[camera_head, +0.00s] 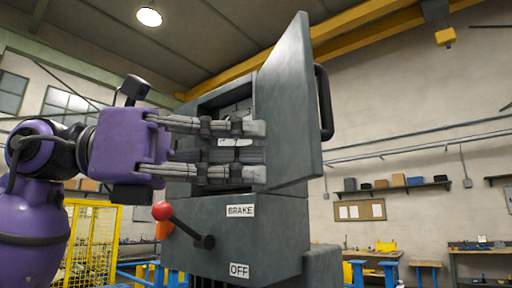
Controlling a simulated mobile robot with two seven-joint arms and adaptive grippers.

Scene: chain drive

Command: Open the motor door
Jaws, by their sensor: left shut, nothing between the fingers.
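The motor door (289,105) is a grey panel on the upper part of a grey machine cabinet. It stands swung out to the right, and the cabinet's opening (237,107) shows to its left. A dark bar handle (324,102) is on the door's right side. My left gripper (260,151) is shut and empty. Its fingers point right, in front of the opening, with the tips near the door's inner face. Whether they touch the door I cannot tell. The fingers hide part of the opening. My right gripper is not in view.
Below the opening, a lever with a red knob (162,211) sticks out beside the BRAKE label (240,211); an OFF label (239,270) is lower. A yellow mesh fence (92,240) stands at left. Benches and shelves line the back wall. Space right of the door looks clear.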

